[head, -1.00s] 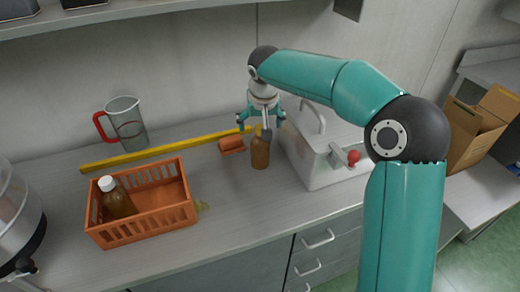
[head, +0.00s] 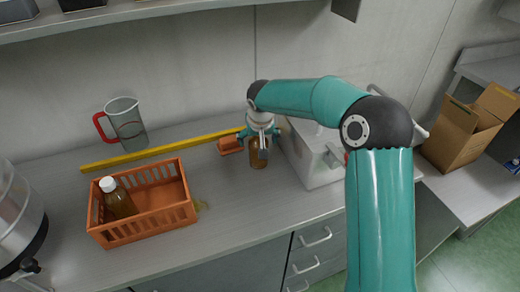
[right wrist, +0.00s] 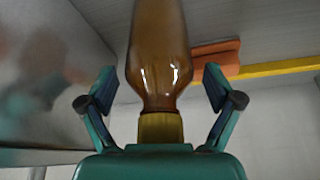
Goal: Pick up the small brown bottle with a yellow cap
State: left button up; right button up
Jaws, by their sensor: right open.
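The small brown bottle (head: 258,159) stands upright on the bench, left of the white metal box. Its upper part is hidden behind my right gripper (head: 261,141) in the head view. In the right wrist view the brown bottle (right wrist: 158,55) has a yellow cap (right wrist: 160,127) on the palm side. My right gripper (right wrist: 158,88) is open, with one finger on each side of the bottle's neck and shoulder. Gaps show between both fingers and the glass. My left gripper is not in view.
The white box (head: 315,160) stands close right of the bottle. An orange-brown block (head: 229,145) and a yellow bar (head: 160,152) lie behind it. Left are an orange crate (head: 150,228) holding a white-capped bottle (head: 119,200), and a red-handled jug (head: 126,124). Bench in front is clear.

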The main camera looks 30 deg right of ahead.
jog(key=c, duration=1.6)
jog(key=shift+r, duration=0.1)
